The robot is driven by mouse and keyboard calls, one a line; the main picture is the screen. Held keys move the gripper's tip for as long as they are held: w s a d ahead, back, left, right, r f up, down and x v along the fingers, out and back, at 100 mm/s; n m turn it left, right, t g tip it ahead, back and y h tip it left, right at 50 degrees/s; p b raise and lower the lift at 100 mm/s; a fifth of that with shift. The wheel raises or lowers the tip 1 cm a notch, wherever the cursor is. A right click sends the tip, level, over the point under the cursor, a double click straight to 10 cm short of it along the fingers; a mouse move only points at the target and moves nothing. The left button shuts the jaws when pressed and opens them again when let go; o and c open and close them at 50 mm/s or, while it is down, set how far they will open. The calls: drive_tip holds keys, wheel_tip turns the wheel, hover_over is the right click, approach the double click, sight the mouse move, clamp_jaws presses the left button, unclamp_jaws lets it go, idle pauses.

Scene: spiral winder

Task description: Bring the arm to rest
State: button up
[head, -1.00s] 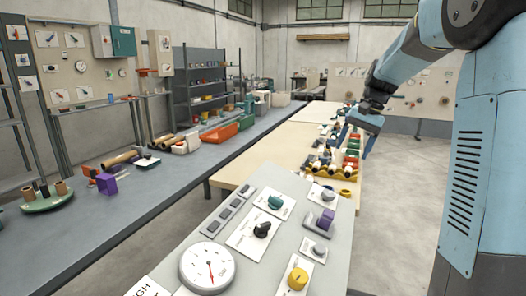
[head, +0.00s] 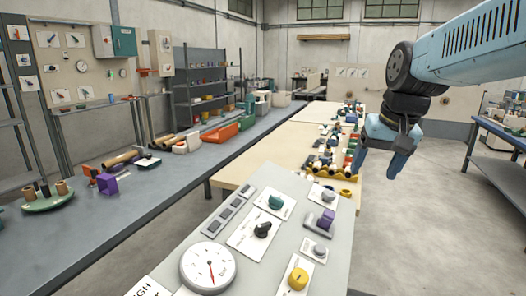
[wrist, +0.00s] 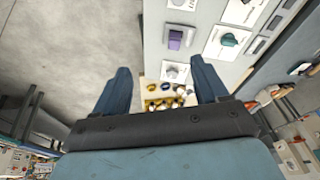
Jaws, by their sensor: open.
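My gripper (head: 381,158) hangs in the air at the right in the head view, with its blue fingers pointing down. It is to the right of the pale work table and above the open floor. In the wrist view my gripper (wrist: 160,88) shows two blue fingers spread apart with nothing between them. Beyond the fingertips lie the grey control panel and part of the table with small parts. My blue arm comes in from the upper right of the head view.
The grey control panel (head: 232,232) with a dial and knobs is in front. The pale table (head: 262,158) behind it carries many small parts. A long bench (head: 110,215) runs along the left. A blue-framed bench (head: 495,142) stands at the far right. Bare floor (head: 425,225) lies between.

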drive_tip(key=s+f+n+t, duration=0.1)
drive_tip(key=s+f+t, duration=0.1)
drive_tip(key=s, duration=0.7)
drive_tip(key=shift+s+f+n+h, duration=0.15)
drive_tip(key=shift+f+n+h, duration=0.25)
drive_tip(key=shift+f, duration=0.35)
